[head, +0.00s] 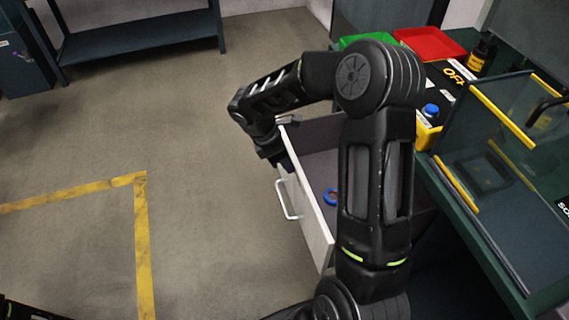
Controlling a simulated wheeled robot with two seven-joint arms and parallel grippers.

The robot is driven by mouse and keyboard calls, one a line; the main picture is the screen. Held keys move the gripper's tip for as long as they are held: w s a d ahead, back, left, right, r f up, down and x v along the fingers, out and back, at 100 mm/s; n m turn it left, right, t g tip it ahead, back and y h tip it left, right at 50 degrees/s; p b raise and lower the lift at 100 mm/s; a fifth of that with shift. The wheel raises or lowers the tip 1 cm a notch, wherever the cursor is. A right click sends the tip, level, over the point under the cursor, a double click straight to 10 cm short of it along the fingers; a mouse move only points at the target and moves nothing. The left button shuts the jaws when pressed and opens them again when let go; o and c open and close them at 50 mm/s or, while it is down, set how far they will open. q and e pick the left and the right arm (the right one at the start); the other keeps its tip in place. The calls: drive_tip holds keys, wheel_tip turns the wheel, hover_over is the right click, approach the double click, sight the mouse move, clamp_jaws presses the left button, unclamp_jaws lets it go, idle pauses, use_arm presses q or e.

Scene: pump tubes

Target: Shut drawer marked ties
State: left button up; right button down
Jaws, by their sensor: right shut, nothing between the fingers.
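A drawer with a pale front panel (312,221) is pulled out from under the green-topped bench. Its white bar handle (284,202) faces left. A blue ring (330,196) lies inside the drawer. No marking on the front can be read from here. My right arm passes over the drawer and hides much of its inside. My right gripper (281,160) is shut and empty, pointing down at the far end of the drawer front, above the handle in the picture. I cannot tell whether it touches the panel. My left gripper is not seen.
The bench (468,225) carries a green tray (362,40), a red tray (430,43), a yellow bin (428,135) with a blue-capped item, a dark bottle (482,54) and a clear-walled enclosure. A dark shelf (140,36) stands far left. The floor left of the drawer is clear.

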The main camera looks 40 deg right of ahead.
drive_tip(key=s+d+p, duration=0.2)
drive_tip(key=s+d, duration=0.1)
drive_tip(key=d, duration=0.7)
drive_tip(key=s+d+p, duration=0.2)
drive_tip(key=s+d, duration=0.2)
drive_tip(key=d, duration=0.6)
drive_tip(key=shift+d+p, duration=0.25)
drive_tip(key=shift+p, duration=0.1)
drive_tip(key=w+a+r, duration=0.2)
drive_tip(key=a+r, duration=0.5)
drive_tip(key=r, duration=0.2)
drive_tip(key=shift+w+a+r, duration=0.15)
